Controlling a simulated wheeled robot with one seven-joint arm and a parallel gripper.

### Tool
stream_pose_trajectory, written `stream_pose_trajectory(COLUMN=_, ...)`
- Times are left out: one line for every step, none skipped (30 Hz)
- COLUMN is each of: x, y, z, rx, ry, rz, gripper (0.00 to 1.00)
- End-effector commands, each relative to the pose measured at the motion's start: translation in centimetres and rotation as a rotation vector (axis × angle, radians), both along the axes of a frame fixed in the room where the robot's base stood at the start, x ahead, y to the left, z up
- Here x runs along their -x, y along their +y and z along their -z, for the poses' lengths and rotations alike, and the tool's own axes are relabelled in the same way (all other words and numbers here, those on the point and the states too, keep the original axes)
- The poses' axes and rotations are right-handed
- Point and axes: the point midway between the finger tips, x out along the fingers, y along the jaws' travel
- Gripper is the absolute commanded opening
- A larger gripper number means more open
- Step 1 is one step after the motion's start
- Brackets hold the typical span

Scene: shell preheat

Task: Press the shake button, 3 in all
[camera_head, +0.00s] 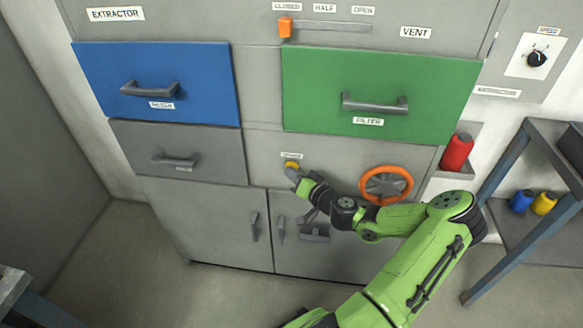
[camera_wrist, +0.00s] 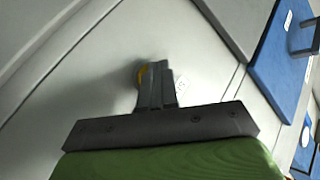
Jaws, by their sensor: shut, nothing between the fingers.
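The shake button (camera_head: 291,165) is a small yellow knob on the grey panel below the green drawer, with a small label just above it. My gripper (camera_head: 293,174) is shut and empty, with its fingertips at the button. In the wrist view the closed fingers (camera_wrist: 154,80) point at the panel, and the yellow edge of the button (camera_wrist: 142,75) shows beside their tips. The fingers hide part of the button. I cannot tell whether they touch it or how far it is pressed.
An orange handwheel (camera_head: 386,184) is right of my gripper, near my arm. The green drawer (camera_head: 375,85) and blue drawer (camera_head: 155,75) are above, and a grey drawer (camera_head: 180,155) is to the left. A red canister (camera_head: 457,152) and a blue-legged table (camera_head: 500,160) stand at right.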

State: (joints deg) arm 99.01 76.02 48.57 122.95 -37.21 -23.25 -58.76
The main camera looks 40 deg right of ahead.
Motion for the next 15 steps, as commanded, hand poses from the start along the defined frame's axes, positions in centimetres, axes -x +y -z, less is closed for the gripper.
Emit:
stream_pose_trajectory(x=0.1, y=0.1, z=0.1, rx=0.000, ry=-0.001, rz=0.001, gripper=0.00)
stream_pose_trajectory(x=0.2, y=0.3, z=0.1, rx=-0.001, ry=-0.002, rz=0.001, gripper=0.00)
stream_pose_trajectory(x=0.4, y=0.4, z=0.1, rx=0.000, ry=-0.002, rz=0.001, gripper=0.00)
stream_pose_trajectory(x=0.5, y=0.6, z=0.1, rx=0.000, ry=-0.001, rz=0.001, gripper=0.00)
stream_pose_trajectory(x=0.6, y=0.8, z=0.1, rx=0.001, ry=0.000, rz=0.000, gripper=0.00)
stream_pose_trajectory(x=0.8, y=0.9, z=0.1, rx=0.001, ry=0.000, rz=0.000, gripper=0.00)
stream_pose_trajectory(x=0.8, y=1.0, z=0.1, rx=0.001, ry=0.001, rz=0.001, gripper=0.00)
stream_pose_trajectory(x=0.9, y=1.1, z=0.1, rx=0.001, ry=0.001, rz=0.001, gripper=0.00)
stream_pose_trajectory(x=1.0, y=1.2, z=0.1, rx=0.000, ry=0.001, rz=0.001, gripper=0.00)
stream_pose_trajectory(x=1.0, y=1.2, z=0.1, rx=0.000, ry=0.000, rz=0.001, gripper=0.00)
stream_pose_trajectory(x=1.0, y=1.2, z=0.0, rx=0.000, ry=0.000, rz=0.001, gripper=0.00)
stream_pose_trajectory(x=1.0, y=1.2, z=0.0, rx=0.000, ry=0.000, rz=0.001, gripper=0.00)
stream_pose_trajectory(x=1.0, y=1.2, z=0.0, rx=0.000, ry=0.000, rz=0.001, gripper=0.00)
stream_pose_trajectory(x=1.0, y=1.2, z=0.0, rx=0.000, ry=0.000, rz=0.001, gripper=0.00)
stream_pose_trajectory(x=1.0, y=1.2, z=0.0, rx=0.000, ry=0.000, rz=0.001, gripper=0.00)
